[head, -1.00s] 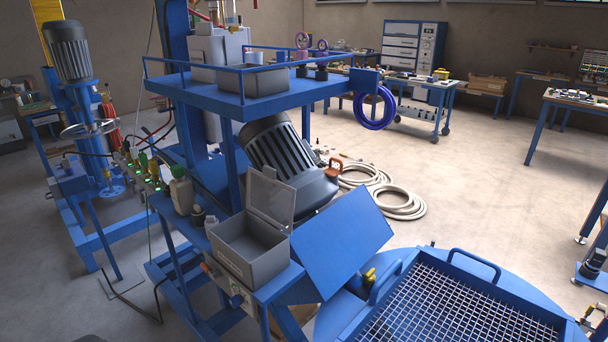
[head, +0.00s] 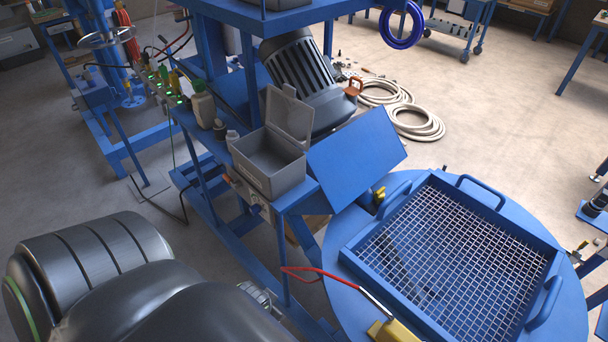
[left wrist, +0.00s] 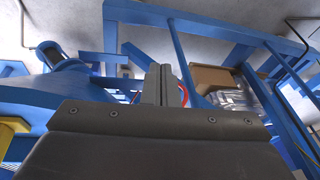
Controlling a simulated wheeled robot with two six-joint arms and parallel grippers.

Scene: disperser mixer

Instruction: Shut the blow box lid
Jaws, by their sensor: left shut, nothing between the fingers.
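The blow box (head: 270,180) is a small grey open-topped box on the blue stand in the head view. Its grey lid (head: 289,117) stands up, hinged at the rear right side, so the box is open. My left arm comes in from the lower left, and my left gripper (head: 262,298) shows partly beyond its dark link, below the box in the picture and apart from it. In the left wrist view the left gripper's fingers (left wrist: 158,85) are together and empty. The box is not clearly seen there. My right gripper is not in view.
A tilted blue panel (head: 357,160) stands right of the box. A dark ribbed motor (head: 300,80) is behind it. Bottles (head: 203,105) stand to its left. A round blue table with a mesh tray (head: 345,250) fills the right front. A red-handled tool (head: 320,272) lies at its edge.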

